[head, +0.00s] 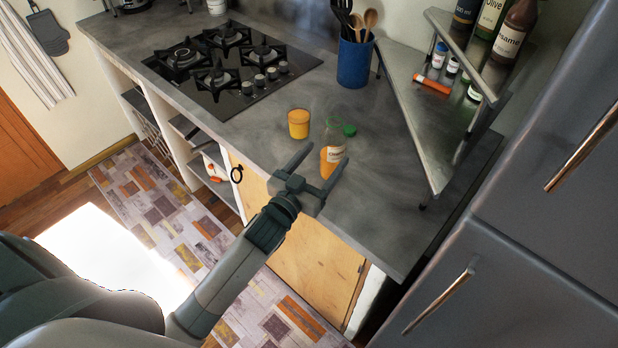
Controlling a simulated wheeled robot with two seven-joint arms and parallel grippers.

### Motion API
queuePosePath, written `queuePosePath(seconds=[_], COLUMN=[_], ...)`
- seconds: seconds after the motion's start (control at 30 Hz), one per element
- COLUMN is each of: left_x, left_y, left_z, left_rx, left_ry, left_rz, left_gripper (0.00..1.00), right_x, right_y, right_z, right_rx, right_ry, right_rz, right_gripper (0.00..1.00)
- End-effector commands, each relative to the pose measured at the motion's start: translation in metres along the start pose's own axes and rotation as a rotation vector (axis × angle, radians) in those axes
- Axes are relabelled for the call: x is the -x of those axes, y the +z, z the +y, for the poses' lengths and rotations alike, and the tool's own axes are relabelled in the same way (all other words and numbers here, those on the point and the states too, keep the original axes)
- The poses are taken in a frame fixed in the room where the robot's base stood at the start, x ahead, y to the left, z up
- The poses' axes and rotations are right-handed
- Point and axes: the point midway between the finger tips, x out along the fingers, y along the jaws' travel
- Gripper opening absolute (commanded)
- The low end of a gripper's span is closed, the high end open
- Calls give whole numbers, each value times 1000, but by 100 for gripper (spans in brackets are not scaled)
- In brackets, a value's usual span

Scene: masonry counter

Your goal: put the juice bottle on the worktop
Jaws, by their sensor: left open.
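The juice bottle (334,146) is clear, with orange juice low inside and a pale label. It shows just beyond my left gripper, near the front edge of the grey worktop (400,205). A green ring or cap-like thing (348,130) shows at its upper part; I cannot tell if it belongs to the bottle. My left gripper (325,154) is open, its two fingers pointing toward the bottle. My right gripper is not in view.
A yellow-orange cup (298,124) stands left of the bottle. Behind are a black hob (225,85) and a blue utensil holder (354,62).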

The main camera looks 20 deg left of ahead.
Motion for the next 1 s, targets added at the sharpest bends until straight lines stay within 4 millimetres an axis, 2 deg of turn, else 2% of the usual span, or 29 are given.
queuePosePath(seconds=[0.03,0.2,0.4,0.57,1.0], left_x=[11,40,61,67,67], left_y=[3,3,1,0,0], left_z=[0,0,0,0,0], left_rx=[0,0,0,0,-1], left_ry=[1,-1,-1,-1,-1], left_rz=[0,-1,0,0,0], left_gripper=[68,68,68,68,68], right_x=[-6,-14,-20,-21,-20], right_y=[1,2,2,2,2], right_z=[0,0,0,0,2], right_rx=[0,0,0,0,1], right_ry=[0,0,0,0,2], right_rz=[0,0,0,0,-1], right_gripper=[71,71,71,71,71])
